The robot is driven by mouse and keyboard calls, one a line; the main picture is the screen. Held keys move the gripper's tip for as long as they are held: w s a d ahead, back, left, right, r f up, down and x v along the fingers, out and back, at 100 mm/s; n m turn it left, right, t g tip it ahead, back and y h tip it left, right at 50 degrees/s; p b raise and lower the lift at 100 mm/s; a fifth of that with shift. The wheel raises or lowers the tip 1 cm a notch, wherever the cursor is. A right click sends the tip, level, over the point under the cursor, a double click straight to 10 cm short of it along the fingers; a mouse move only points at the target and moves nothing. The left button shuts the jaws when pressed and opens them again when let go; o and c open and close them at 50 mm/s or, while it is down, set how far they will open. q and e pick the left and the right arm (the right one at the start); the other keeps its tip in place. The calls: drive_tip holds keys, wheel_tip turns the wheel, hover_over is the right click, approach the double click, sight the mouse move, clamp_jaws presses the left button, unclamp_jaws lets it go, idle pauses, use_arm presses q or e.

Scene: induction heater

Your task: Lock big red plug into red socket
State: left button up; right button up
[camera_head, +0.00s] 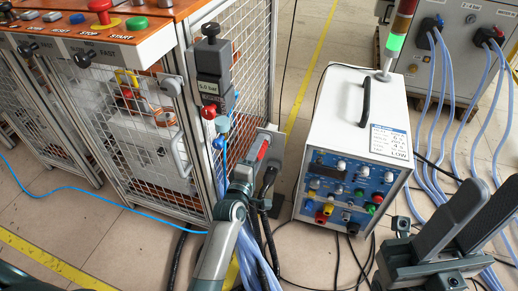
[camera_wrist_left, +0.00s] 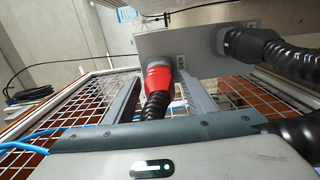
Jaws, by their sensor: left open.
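The big red plug (camera_wrist_left: 158,80) sits against a grey panel (camera_wrist_left: 195,48) in the left wrist view, with its ribbed black cable running down toward the camera. In the head view the red plug (camera_head: 263,150) is a small red patch at the cage's right corner. The red socket is hidden behind the plug; whether the plug is locked cannot be told. My left gripper (camera_head: 250,165) is open, its fingers on either side of the red plug and cable; contact cannot be told. My right gripper (camera_head: 465,215) is open and empty at the lower right.
A black plug (camera_wrist_left: 228,42) with a thick cable is beside the red one. The wire-mesh cage (camera_head: 140,160) stands left, under a button panel (camera_head: 100,35). A white power unit (camera_head: 355,130) stands on the floor at right. Cables lie between them.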

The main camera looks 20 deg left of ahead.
use_arm(q)
clamp_jaws()
drive_tip(key=shift+s, duration=0.1)
drive_tip(key=shift+s+a+p, duration=0.1)
drive_tip(key=shift+s+p, duration=1.3)
drive_tip(key=shift+s, duration=1.45)
